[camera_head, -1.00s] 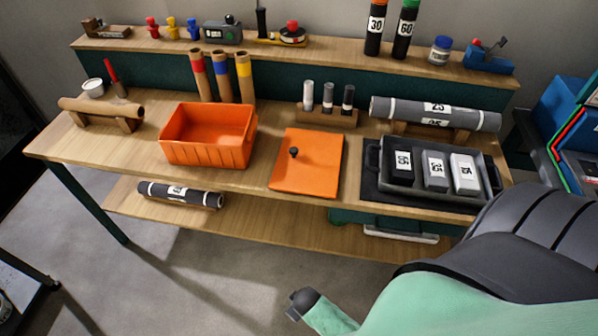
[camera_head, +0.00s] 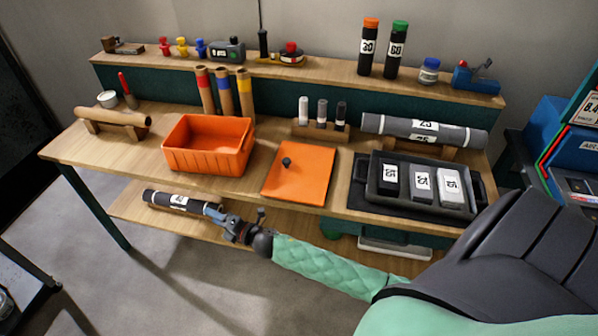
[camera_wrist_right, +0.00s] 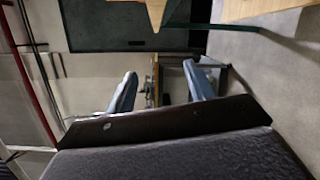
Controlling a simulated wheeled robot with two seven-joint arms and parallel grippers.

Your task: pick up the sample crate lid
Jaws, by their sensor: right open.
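The sample crate lid (camera_head: 305,180) is a flat orange panel with a small black knob (camera_head: 286,162). In the head view it lies on the table, right of the open orange crate (camera_head: 205,158). My right gripper (camera_head: 211,212) is at the end of the green-sleeved arm, below and left of the lid in the picture, in front of the table's front edge. It is apart from the lid. The right wrist view shows its two fingers (camera_wrist_right: 160,88) spread with nothing between them. My left gripper is out of view.
A dark labelled roll (camera_head: 172,200) lies on the lower shelf, close to my right gripper in the picture. A dark tray (camera_head: 375,208) with labelled boxes sits right of the lid. Small rolls in a wooden stand (camera_head: 318,136) are behind it. Bare tabletop (camera_head: 130,155) shows left of the crate.

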